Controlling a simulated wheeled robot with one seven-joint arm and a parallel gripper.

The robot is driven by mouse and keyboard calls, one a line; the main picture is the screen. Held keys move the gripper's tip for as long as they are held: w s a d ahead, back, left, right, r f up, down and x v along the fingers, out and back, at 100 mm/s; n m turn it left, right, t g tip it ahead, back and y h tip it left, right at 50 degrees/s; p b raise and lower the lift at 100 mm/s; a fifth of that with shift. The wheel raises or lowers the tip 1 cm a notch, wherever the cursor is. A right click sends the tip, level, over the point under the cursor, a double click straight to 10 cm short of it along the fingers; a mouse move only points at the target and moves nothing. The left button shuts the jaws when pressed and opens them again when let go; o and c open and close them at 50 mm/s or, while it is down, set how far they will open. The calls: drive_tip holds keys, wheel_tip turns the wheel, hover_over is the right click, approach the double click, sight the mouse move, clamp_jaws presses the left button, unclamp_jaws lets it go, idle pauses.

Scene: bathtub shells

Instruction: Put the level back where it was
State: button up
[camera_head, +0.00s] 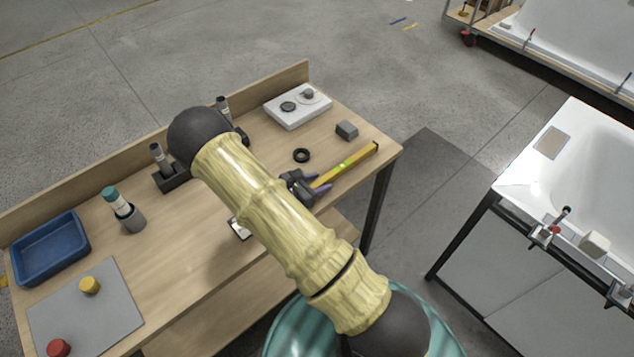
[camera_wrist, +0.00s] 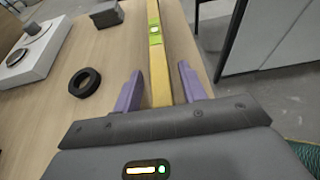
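The level (camera_head: 346,165) is a long yellow bar with a bright green vial section, lying along the right end of the wooden workbench near its edge. In the wrist view the level (camera_wrist: 154,35) runs away from me, between my two purple fingers. My gripper (camera_head: 314,183) is at the level's near end. In the wrist view my gripper (camera_wrist: 159,80) is open, with a gap between each finger and the bar. The near end of the level is hidden by my gripper. I cannot tell the fingers' exact height over the bench.
On the workbench (camera_head: 190,235) are a black ring (camera_head: 302,155), a grey block (camera_head: 347,130), a white box (camera_head: 298,107), a teal-capped bottle (camera_head: 118,202), a blue tray (camera_head: 50,247) and a grey mat (camera_head: 95,315). A white bathtub shell (camera_head: 590,150) stands right, across a floor gap.

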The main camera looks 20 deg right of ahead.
drive_tip(key=shift+r, duration=0.25)
drive_tip(key=shift+s+a, duration=0.1)
drive_tip(key=shift+a, duration=0.35)
drive_tip(key=b+v, duration=0.1)
drive_tip(key=v, duration=1)
drive_tip(key=shift+s+r, duration=0.1)
drive_tip(key=shift+r, duration=0.05)
drive_tip(key=s+d+r+m+g+y, duration=0.1)
drive_tip(key=s+d+r+m+y, duration=0.1)
drive_tip(key=s+r+m+y, duration=0.4)
drive_tip(key=s+d+r+m+g+y, duration=0.1)
drive_tip(key=s+r+m+y, duration=0.5)
drive_tip(key=m, duration=1)
drive_tip(key=shift+s+d+r+y, duration=0.4)
drive_tip(key=shift+d+r, duration=0.05)
drive_tip(key=shift+r, duration=0.3)
